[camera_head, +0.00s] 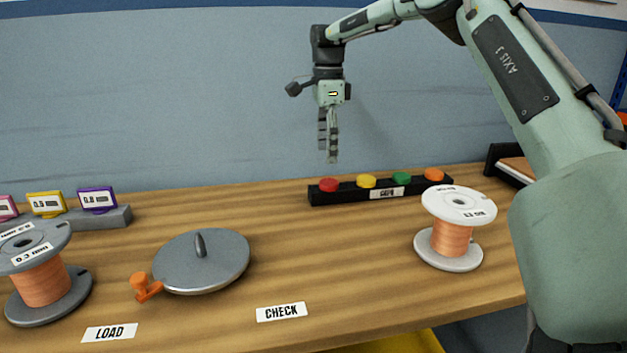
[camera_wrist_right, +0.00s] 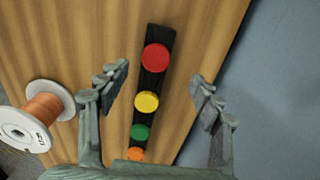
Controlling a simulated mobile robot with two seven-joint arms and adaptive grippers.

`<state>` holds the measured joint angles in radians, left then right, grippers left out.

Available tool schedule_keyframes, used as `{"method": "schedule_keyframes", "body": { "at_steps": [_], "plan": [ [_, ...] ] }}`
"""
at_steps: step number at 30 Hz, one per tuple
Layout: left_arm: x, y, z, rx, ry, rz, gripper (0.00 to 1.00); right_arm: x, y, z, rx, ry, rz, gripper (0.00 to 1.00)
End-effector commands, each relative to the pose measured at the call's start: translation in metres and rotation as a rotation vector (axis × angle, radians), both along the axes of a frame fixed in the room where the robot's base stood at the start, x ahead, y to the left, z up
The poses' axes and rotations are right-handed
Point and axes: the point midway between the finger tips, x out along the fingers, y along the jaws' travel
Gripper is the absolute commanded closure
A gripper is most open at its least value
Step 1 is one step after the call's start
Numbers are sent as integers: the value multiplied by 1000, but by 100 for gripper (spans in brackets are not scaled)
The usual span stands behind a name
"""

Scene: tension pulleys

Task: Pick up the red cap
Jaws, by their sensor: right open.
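The red cap (camera_head: 329,185) sits at the left end of a black rack (camera_head: 318,198) near the back of the table. In the right wrist view the red cap (camera_wrist_right: 156,57) is at the far end of the rack (camera_wrist_right: 155,36). My right gripper (camera_head: 329,160) hangs pointing down above the rack's left end, apart from the cap. In the right wrist view its two fingers (camera_wrist_right: 164,88) are spread wide with nothing between them, and the rack lies below. My left gripper does not show.
A yellow cap (camera_head: 366,181), a green cap (camera_head: 402,179) and an orange cap (camera_head: 434,174) share the rack. A spool of copper wire (camera_head: 452,240) stands right. A grey round plate (camera_head: 201,262), another spool (camera_head: 42,280) and labelled tags (camera_head: 97,200) are left.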

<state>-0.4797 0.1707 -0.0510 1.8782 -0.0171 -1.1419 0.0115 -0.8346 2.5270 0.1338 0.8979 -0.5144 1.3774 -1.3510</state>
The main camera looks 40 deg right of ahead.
Motion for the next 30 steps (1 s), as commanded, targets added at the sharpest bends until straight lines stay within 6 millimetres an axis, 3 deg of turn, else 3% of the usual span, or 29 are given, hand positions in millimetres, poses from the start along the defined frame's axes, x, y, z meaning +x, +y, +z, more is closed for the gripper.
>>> {"method": "schedule_keyframes", "body": {
  "at_steps": [18, 26, 30],
  "plan": [
    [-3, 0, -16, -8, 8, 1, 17, -6, -2, -73, 1, 2, -1, 34],
    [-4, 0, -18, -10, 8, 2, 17, -6, -2, -77, 0, 0, -1, 34],
    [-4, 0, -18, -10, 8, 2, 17, -5, -2, -77, 0, 0, -1, 48]
  ]
}}
